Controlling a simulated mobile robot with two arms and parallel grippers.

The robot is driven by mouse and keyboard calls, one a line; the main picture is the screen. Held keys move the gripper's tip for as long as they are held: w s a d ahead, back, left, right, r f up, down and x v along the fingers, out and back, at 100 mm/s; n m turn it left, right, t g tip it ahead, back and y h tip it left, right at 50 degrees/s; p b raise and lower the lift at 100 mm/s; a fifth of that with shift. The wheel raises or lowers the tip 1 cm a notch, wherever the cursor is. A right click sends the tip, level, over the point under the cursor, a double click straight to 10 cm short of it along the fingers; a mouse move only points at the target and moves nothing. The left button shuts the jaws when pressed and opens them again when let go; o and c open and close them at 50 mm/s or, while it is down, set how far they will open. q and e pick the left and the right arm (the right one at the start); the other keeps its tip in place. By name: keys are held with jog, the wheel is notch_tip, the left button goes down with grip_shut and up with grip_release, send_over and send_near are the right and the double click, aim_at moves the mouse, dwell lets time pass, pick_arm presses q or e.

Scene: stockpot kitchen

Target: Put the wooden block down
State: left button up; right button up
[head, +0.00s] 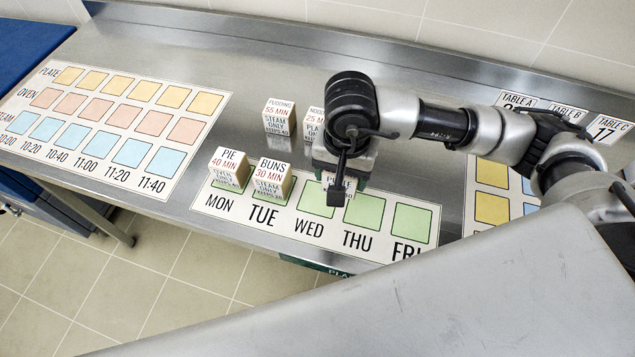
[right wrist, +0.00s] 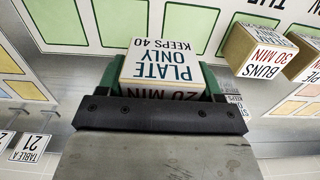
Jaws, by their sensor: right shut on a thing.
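My right gripper (head: 340,172) is over the weekday strip around the WED column, pointing down. It is shut on a wooden block, which the gripper mostly hides in the head view. In the right wrist view the wooden block (right wrist: 160,62) sits between the green fingers (right wrist: 160,85); its top reads PLATE ONLY KEEPS 40 and its side 20 MIN. A green WED square (right wrist: 189,30) shows just beyond the block in that view. I cannot tell whether the block touches the counter. My left gripper is not in view.
The PIE block (head: 229,166) stands at MON and the BUNS block (head: 272,178) at TUE. The PUDDING block (head: 279,117) and a NOODLES block (head: 313,122) stand behind. The THU square (head: 365,211) and FRI square (head: 412,222) are bare. A time chart (head: 100,125) lies left.

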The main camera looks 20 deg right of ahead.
aim_at(319, 198)
jog(key=a, duration=0.1)
jog(key=w+a+f, duration=0.1)
jog(key=a+f, duration=0.1)
jog(key=shift+w+a+p, duration=0.3)
jog(key=shift+w, duration=0.05)
jog(key=shift+f, duration=0.3)
notch_tip(319, 198, down, 3)
jog(key=shift+f+p, duration=0.15)
jog(key=shift+p, duration=0.45)
jog(key=shift+f, duration=0.2)
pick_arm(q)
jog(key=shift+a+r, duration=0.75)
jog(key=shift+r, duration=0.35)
pick_arm(e)
jog(key=shift+f, duration=0.2)
jog(key=o, duration=1)
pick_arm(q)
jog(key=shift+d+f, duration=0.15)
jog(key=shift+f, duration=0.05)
